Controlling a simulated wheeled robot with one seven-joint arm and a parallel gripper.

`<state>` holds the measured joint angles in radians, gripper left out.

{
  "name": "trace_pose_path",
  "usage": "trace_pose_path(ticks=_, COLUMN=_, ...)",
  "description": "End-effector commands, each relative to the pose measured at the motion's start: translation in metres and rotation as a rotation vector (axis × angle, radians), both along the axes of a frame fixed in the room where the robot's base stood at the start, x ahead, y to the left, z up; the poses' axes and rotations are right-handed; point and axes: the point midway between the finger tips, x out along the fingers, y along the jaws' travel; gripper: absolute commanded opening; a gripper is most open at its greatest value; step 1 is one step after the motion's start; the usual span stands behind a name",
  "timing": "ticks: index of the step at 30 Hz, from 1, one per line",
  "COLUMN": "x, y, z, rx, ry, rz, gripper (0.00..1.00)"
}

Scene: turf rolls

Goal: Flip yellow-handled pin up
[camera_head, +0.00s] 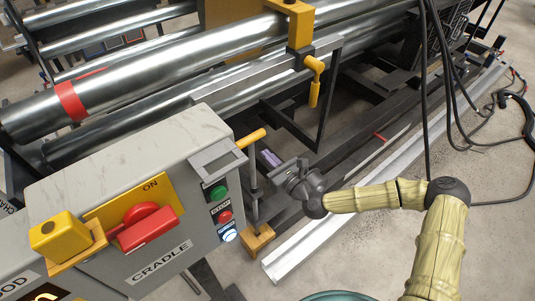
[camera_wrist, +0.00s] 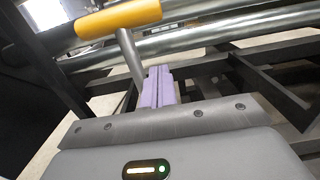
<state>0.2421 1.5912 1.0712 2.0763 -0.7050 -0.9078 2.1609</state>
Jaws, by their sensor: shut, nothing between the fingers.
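A yellow handle (camera_head: 250,138) tops a slim grey metal stem beside the control box. In the wrist view the yellow handle (camera_wrist: 118,18) lies across the stem's top, slightly tilted. A second yellow handle (camera_head: 314,90) hangs downward from a bracket on the roller frame; I cannot tell which is the task's pin. My gripper (camera_head: 268,157) is just right of the stem, below the first handle's level. In the wrist view its lilac fingers (camera_wrist: 159,72) are together and empty, close to the stem's right side. Whether they touch it is unclear.
The grey control box (camera_head: 130,190) stands left of my gripper, with a red switch (camera_head: 146,226) and several buttons. Steel rollers (camera_head: 150,75) and dark frame bars lie behind. A pale metal rail (camera_head: 320,230) runs along the floor. Black cables (camera_head: 424,90) hang at right.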

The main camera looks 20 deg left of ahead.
Motion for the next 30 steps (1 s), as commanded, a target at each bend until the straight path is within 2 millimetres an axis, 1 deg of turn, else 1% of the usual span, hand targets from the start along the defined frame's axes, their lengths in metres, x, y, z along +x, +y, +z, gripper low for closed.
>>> trace_pose_path(ticks=1, x=-0.005, y=-0.012, z=0.002, rx=0.001, ry=0.004, rz=-0.002, gripper=0.00)
trace_pose_path(ticks=9, x=-0.031, y=-0.056, z=-0.001, rx=0.001, ry=0.004, rz=0.004, gripper=0.00)
trace_pose_path(ticks=12, x=-0.037, y=-0.070, z=-0.001, rx=0.000, ry=0.003, rz=0.003, gripper=0.00)
trace_pose_path(ticks=15, x=-0.041, y=-0.079, z=-0.002, rx=0.000, ry=0.001, rz=0.001, gripper=0.00)
trace_pose_path(ticks=19, x=-0.043, y=-0.084, z=-0.002, rx=-0.001, ry=0.000, rz=-0.001, gripper=0.00)
trace_pose_path(ticks=30, x=-0.042, y=-0.084, z=-0.002, rx=-0.001, ry=0.000, rz=-0.001, gripper=0.00)
